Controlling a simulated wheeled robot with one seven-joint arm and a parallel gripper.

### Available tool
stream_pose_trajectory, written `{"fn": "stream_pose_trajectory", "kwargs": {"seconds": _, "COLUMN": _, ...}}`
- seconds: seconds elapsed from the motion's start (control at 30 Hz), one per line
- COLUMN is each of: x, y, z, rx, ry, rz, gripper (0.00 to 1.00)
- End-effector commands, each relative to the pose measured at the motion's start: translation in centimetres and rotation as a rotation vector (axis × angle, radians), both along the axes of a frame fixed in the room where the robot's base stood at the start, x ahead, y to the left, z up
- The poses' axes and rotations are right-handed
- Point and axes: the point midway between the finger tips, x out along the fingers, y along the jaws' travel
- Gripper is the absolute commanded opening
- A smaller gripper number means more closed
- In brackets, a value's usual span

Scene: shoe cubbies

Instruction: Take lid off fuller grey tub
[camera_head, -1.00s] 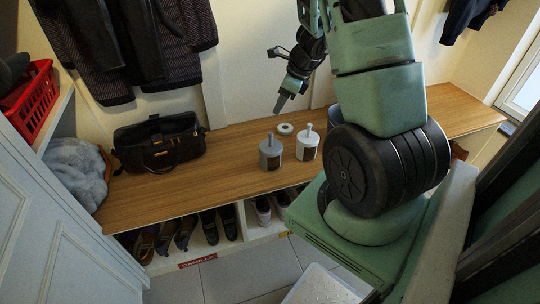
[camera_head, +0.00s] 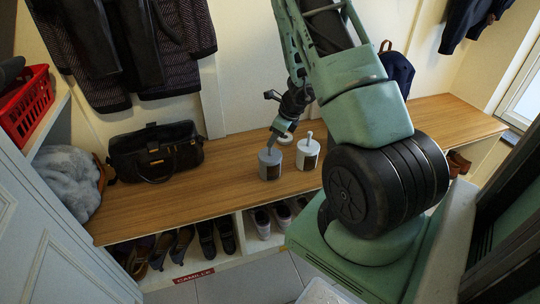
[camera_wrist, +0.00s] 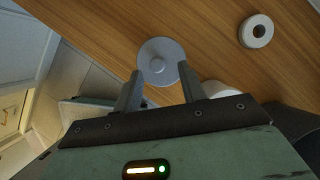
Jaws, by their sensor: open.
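A grey tub (camera_head: 270,168) with a dark panel on its side stands upright on the wooden bench. Its round grey lid (camera_wrist: 160,50) with a central knob is on it. A white tub (camera_head: 308,156) with a similar panel and a knobbed lid stands just to its right. In the wrist view the white tub is mostly hidden behind my gripper. I cannot read how full either tub is. My gripper (camera_head: 273,145) is open and empty, just above the grey lid. In the wrist view its fingertips (camera_wrist: 160,72) lie on either side of the knob, apart from it.
A white ring-shaped item (camera_wrist: 256,31) lies on the bench behind the tubs. A black bag (camera_head: 155,152) sits to the left on the bench (camera_head: 220,160). Shoes fill the cubbies below. Coats hang behind, and a dark blue backpack (camera_head: 398,70) shows at the back right.

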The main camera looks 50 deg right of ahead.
Motion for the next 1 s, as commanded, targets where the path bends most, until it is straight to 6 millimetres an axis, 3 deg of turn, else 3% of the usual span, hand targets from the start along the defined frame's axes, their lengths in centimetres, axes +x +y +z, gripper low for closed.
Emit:
{"fn": "stream_pose_trajectory", "kwargs": {"seconds": 0.23, "x": 1.3, "y": 0.6, "z": -3.5, "rx": 0.000, "ry": 0.002, "rz": 0.001, "gripper": 0.41}}
{"fn": "stream_pose_trajectory", "kwargs": {"seconds": 0.57, "x": 1.7, "y": 0.7, "z": -4.1, "rx": -0.001, "ry": -0.001, "rz": 0.000, "gripper": 0.41}}
{"fn": "stream_pose_trajectory", "kwargs": {"seconds": 0.73, "x": 1.7, "y": 0.7, "z": -4.1, "rx": 0.000, "ry": -0.001, "rz": 0.000, "gripper": 0.00}}
{"fn": "stream_pose_trajectory", "kwargs": {"seconds": 1.0, "x": 1.7, "y": 0.7, "z": -4.1, "rx": 0.000, "ry": -0.001, "rz": 0.000, "gripper": 0.00}}
